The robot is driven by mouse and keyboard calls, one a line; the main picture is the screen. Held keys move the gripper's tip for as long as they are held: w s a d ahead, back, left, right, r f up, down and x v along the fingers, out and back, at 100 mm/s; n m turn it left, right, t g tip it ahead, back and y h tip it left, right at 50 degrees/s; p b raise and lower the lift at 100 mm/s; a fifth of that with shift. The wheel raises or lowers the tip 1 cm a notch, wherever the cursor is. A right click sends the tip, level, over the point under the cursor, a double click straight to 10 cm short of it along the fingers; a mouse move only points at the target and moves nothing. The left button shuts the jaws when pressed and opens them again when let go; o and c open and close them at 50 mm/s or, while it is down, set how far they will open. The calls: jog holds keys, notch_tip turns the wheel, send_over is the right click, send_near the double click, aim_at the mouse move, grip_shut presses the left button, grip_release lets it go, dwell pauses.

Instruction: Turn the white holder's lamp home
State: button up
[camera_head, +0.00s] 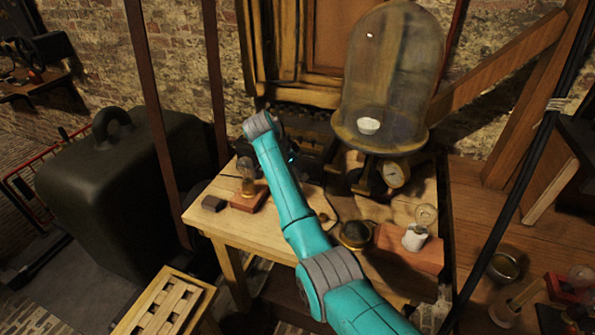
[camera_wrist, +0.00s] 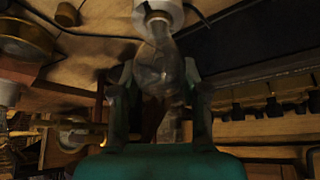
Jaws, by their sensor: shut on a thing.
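In the wrist view, a clear glass lamp (camera_wrist: 156,62) stands with its base end at a white round holder (camera_wrist: 158,12), near the top edge of the picture. My gripper (camera_wrist: 160,78) has one finger on each side of the glass and is shut on the lamp. The lamp looks in line with the holder; how deep it sits cannot be told. In the head view my teal arm hides the fingers and the held lamp. Another white holder (camera_head: 415,238) with a clear bulb (camera_head: 427,215) stands on a reddish block to the right, apart from my arm.
A second bulb (camera_head: 247,167) stands on a small wooden block (camera_head: 249,199) left of my arm. A large glass bell jar (camera_head: 395,70) and a gauge (camera_head: 396,174) stand behind, to the right. A dark round pot (camera_head: 355,235) is right of my arm.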

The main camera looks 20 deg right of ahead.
jog(key=o, duration=1.4)
jog(key=shift+f, duration=0.1)
jog(key=shift+c, duration=0.2)
